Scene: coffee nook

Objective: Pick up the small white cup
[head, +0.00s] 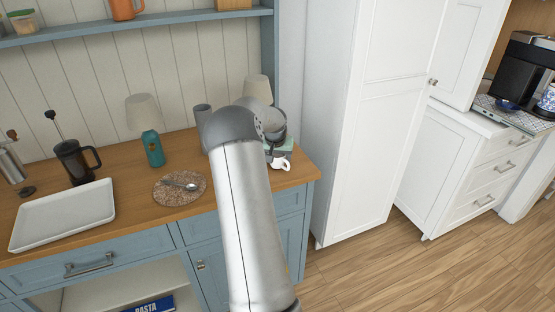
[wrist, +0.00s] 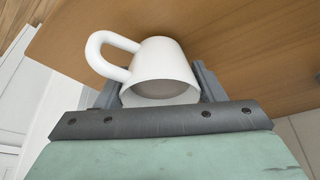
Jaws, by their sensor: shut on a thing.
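The small white cup (wrist: 165,62) is between the two grey fingers of my gripper (wrist: 158,88) in the wrist view. A finger lies on each side of the cup, and its looped handle sticks out to the left. A greyish round face of the cup points toward the camera. In the head view the cup (head: 283,164) shows at the right end of the wooden counter, partly hidden by my arm. My fingers are hidden there. I cannot tell whether the cup touches the counter.
On the counter (head: 120,215) are a white tray (head: 62,216), a French press (head: 77,163), a teal lamp (head: 153,148), and a round cork mat (head: 163,195) with a spoon (head: 184,185). A tall white cabinet (head: 365,120) stands to the right of the counter. Wood floor is open in front.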

